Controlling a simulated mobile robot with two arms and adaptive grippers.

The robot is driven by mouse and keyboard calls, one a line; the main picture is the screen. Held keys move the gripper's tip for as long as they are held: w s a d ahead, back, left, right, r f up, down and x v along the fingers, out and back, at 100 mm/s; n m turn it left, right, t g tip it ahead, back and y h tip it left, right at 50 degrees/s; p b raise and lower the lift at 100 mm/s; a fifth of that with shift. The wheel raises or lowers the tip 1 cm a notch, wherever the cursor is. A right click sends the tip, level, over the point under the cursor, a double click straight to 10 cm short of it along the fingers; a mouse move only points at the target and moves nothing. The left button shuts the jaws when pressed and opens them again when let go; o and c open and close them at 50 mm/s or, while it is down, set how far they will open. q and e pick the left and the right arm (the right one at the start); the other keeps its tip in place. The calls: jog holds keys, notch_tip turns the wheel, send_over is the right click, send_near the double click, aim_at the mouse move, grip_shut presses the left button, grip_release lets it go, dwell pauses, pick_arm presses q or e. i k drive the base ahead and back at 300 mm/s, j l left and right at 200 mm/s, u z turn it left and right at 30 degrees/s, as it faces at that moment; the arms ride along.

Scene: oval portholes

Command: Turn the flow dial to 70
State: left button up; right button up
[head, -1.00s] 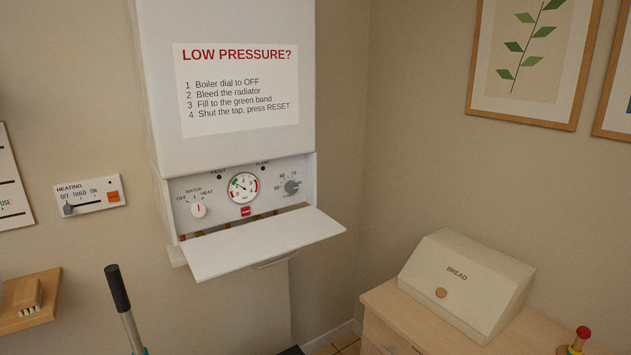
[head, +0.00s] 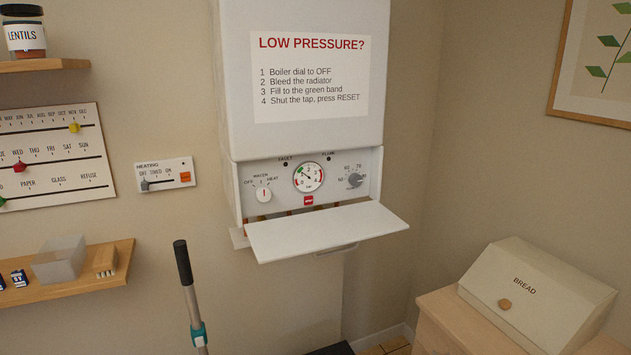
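The flow dial (head: 354,180) is a small grey knob at the right end of the boiler's control panel (head: 279,195). Numbers are printed around it, with 50 at the left, 60 and 70 above, and what looks like 80 at the right. Its pointer is too small to read surely. The white boiler (head: 305,130) hangs on the wall with its front flap (head: 325,231) folded down below the panel. Neither of my grippers is in view.
A long dark handle (head: 183,262) stands in front at left. A bread box (head: 537,295) sits on a wooden cabinet at right. Shelves line the left wall.

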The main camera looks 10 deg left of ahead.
aim_at(355, 179)
jog(key=i+l+z, duration=0.15)
jog(key=l, duration=0.25)
jog(key=l+z, duration=0.2)
jog(key=l, duration=0.25)
jog(key=i+l+z, duration=0.15)
jog(key=l, duration=0.2)
